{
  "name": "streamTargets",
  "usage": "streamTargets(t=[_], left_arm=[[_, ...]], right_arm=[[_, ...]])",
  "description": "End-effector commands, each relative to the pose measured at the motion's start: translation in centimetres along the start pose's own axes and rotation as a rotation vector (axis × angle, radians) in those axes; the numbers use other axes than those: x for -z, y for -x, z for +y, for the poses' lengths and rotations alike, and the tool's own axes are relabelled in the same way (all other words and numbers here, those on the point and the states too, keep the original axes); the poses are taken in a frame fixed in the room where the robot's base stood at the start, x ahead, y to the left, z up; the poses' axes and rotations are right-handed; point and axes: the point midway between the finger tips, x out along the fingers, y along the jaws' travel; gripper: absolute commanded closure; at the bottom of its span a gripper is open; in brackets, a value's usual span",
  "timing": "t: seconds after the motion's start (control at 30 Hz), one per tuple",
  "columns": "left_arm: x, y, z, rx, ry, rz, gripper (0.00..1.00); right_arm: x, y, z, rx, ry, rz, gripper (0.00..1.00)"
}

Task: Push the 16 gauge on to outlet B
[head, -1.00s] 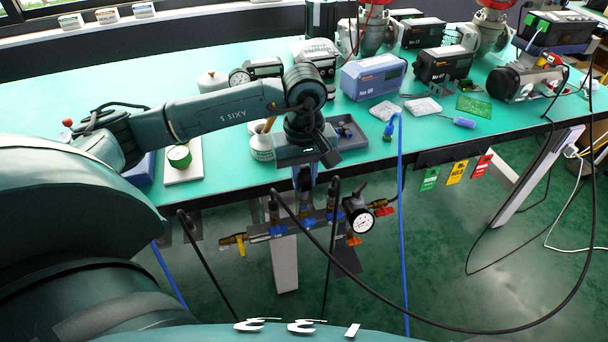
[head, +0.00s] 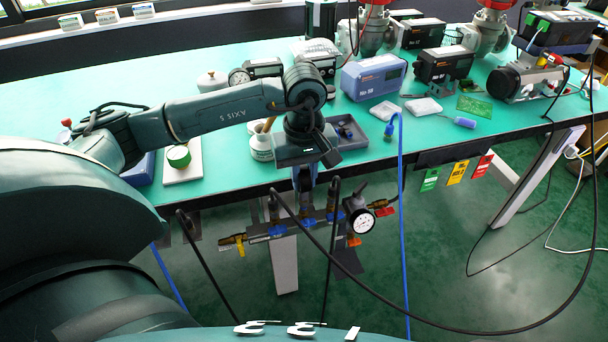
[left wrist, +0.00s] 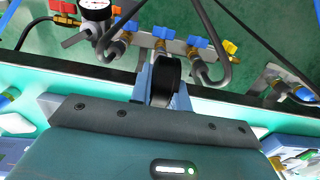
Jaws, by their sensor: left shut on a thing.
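Another gauge (head: 361,221), white-faced, sits at the manifold's right end. No outlet letter is readable. My right gripper is out of view.
Black hoses (head: 333,235) rise on both sides of the gripper. A blue hose (head: 401,220) hangs over the table edge. A dark tray (head: 352,138) and a white jar (head: 262,146) stand close behind the gripper. Coloured tags (head: 456,172) hang at the right.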

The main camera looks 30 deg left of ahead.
Motion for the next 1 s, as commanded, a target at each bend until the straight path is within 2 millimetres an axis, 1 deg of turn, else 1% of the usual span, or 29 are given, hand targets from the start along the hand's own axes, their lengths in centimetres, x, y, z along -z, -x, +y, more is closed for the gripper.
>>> streamTargets(t=[0.67,0.7,0.9,0.97,1.0], left_arm=[[0.03,-1.09,0.01,-0.001,0.0,0.001,1.0],[0.03,-0.99,0.01,-0.001,0.0,0.001,0.79],[0.03,-0.99,0.0,-0.001,0.0,0.001,0.62],[0.02,-1.0,0.0,0.0,0.0,0.001,0.58],[0.02,-1.0,0.0,0.0,0.0,0.001,0.57]], right_arm=[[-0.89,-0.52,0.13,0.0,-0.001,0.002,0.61],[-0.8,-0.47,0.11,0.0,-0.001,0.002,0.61],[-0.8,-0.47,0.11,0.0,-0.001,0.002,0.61],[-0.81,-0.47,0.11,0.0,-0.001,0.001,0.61],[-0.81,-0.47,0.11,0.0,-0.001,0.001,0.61]])
